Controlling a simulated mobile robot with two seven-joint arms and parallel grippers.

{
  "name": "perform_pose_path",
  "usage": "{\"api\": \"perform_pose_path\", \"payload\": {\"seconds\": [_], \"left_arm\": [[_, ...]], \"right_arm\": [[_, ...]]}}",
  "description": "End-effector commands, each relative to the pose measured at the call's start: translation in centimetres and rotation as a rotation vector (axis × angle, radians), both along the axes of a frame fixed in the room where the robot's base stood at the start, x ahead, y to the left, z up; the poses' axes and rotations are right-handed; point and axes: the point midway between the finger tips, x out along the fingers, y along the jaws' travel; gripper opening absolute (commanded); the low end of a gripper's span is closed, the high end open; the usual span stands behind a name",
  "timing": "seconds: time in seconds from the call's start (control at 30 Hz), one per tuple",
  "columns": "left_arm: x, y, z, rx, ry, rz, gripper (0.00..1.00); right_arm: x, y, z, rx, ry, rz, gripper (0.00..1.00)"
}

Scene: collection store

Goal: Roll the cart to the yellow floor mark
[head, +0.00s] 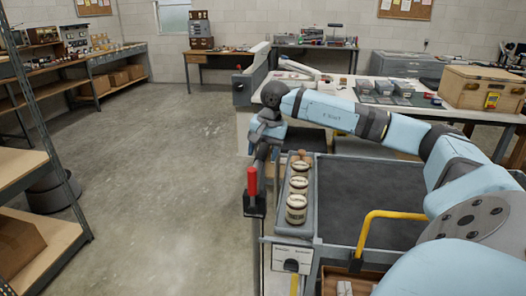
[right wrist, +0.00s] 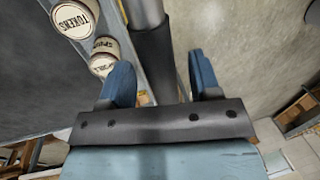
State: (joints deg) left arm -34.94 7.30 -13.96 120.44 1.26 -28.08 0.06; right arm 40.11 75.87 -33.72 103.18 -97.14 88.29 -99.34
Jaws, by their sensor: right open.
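The cart has a dark grey top (head: 365,195) and stands in front of me at the lower right. A bar with a black sleeve (right wrist: 154,55) runs along its left side. My right gripper (head: 260,150) is over that bar. In the right wrist view its blue fingers (right wrist: 158,72) are open, one on each side of the sleeve; I cannot tell whether they touch it. A red-handled lever (head: 252,182) stands up at the cart's left side. No yellow floor mark shows. My left gripper is out of view.
Several labelled jars (head: 297,207) stand in the cart's side tray. A yellow rail (head: 385,214) rises at its near end. A white table (head: 335,92) with a wooden chest (head: 482,88) is behind. Shelves (head: 25,170) line the left. The concrete floor (head: 165,160) between is clear.

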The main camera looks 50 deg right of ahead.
Motion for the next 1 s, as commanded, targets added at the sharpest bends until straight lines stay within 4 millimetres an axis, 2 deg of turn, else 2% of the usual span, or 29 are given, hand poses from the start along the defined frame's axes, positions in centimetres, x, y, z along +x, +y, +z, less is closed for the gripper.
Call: {"api": "perform_pose_path", "payload": {"seconds": [0.23, 0.37, 0.47, 0.8, 1.0], "left_arm": [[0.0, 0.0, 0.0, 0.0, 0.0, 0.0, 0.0], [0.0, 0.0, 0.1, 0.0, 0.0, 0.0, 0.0], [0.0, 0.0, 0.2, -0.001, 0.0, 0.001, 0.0], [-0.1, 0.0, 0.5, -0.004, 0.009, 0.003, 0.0], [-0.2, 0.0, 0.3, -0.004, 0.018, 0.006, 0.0]], "right_arm": [[0.0, 0.0, 0.1, 0.0, 0.0, 0.0, 0.57], [-0.1, -0.1, 1.0, 0.001, -0.001, 0.0, 0.57], [-0.4, -0.2, 2.7, 0.0, -0.004, 0.001, 0.57], [-1.7, -1.0, 10.3, 0.001, -0.003, 0.0, 0.57], [-2.2, -1.3, 12.9, 0.001, -0.001, 0.0, 0.57]]}}
